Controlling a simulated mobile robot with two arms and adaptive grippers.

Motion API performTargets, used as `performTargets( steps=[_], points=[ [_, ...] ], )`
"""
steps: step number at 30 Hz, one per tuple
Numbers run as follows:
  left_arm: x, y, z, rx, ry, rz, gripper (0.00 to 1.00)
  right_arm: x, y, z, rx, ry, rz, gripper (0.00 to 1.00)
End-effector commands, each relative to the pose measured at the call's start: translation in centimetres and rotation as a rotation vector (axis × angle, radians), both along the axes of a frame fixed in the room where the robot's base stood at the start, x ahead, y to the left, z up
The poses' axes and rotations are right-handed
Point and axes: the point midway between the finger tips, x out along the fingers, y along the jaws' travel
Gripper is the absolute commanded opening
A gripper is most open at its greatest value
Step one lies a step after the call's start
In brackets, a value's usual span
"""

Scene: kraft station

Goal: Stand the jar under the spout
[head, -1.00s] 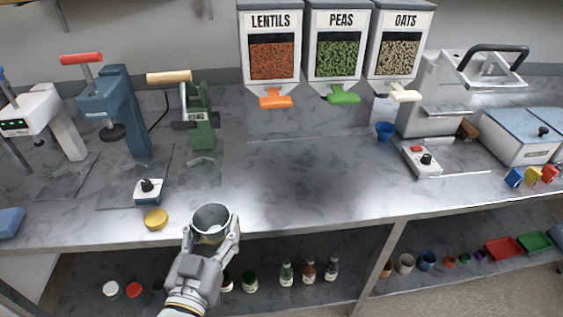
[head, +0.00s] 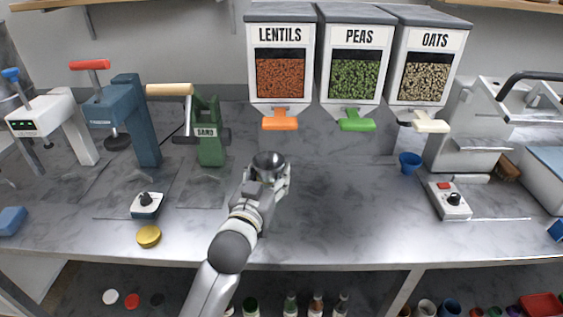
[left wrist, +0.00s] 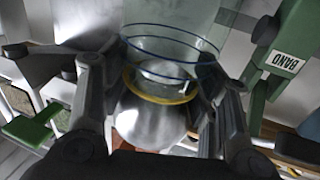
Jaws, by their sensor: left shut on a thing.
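My left gripper (head: 268,180) is shut on the jar and holds it toward the back of the counter. In the left wrist view the jar (left wrist: 172,42) is clear glass with blue rings; a yellow ring and a grey metal funnel-like piece (left wrist: 150,118) are at its mouth. In the head view the grey metal piece (head: 268,160) shows on top, and my fingers hide much of the jar. It appears just in front of and below the orange lentils spout (head: 280,122). I cannot tell whether the jar's base touches the counter. My right gripper is out of view.
The green peas spout (head: 357,123) and white oats spout (head: 430,122) are to the right. A green press (head: 210,135) stands close on the left. A yellow lid (head: 149,236) lies front left. The middle counter is clear.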

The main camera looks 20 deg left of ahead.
Motion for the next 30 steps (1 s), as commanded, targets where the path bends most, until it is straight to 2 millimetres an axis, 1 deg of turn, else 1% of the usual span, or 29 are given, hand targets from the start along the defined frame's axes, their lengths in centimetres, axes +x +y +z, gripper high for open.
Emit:
performTargets(
  steps=[1,6,9,12,17,24,30],
  points=[
    [1.5,0.1,0.5,0.001,-0.005,0.0,0.27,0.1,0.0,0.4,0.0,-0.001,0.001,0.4],
    [5.5,0.1,0.4,0.001,-0.004,0.0,0.27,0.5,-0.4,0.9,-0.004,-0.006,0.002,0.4],
    [7.5,0.2,0.4,0.0,-0.004,0.0,0.27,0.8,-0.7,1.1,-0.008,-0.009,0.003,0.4],
    [8.8,0.2,0.2,-0.001,-0.003,0.0,0.27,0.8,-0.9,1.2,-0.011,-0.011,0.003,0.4],
    [9.7,0.2,0.0,0.0,-0.003,0.0,0.27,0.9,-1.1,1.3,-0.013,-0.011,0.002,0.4],
    [9.7,0.2,-3.0,-0.001,-0.001,0.0,0.27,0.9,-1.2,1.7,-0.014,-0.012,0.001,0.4],
    [9.7,0.2,-3.4,-0.001,-0.004,0.0,0.27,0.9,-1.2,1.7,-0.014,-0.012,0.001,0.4]
  ],
)
